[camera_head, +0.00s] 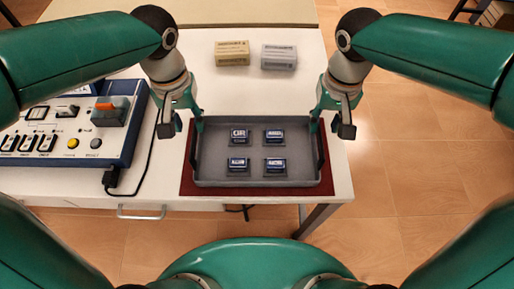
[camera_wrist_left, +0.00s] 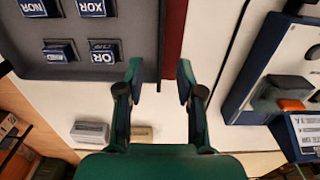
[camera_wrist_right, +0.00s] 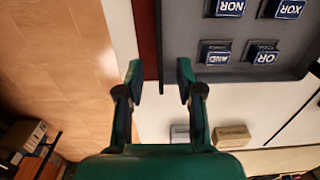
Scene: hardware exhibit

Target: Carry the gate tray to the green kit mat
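The gate tray (camera_head: 255,179) is dark grey with a raised rim and holds several dark blue, white-lettered blocks, such as the OR block (camera_wrist_left: 104,52). It rests on a dark red mat (camera_head: 328,189) at the table's front right. My left gripper (camera_wrist_left: 160,82) is open at the tray's left wall, with one finger on each side of the rim line. My right gripper (camera_wrist_right: 160,82) is open in the same way at the right wall. I cannot tell whether the fingers touch the walls. I see no clearly green mat.
A blue-and-white control panel (camera_head: 118,128) with a black cable (camera_head: 149,165) stands left of the tray. A tan box (camera_head: 232,53) and a grey box (camera_head: 279,57) stand behind it. The white table (camera_head: 245,95) is clear between. Tiled floor (camera_head: 405,150) lies to the right.

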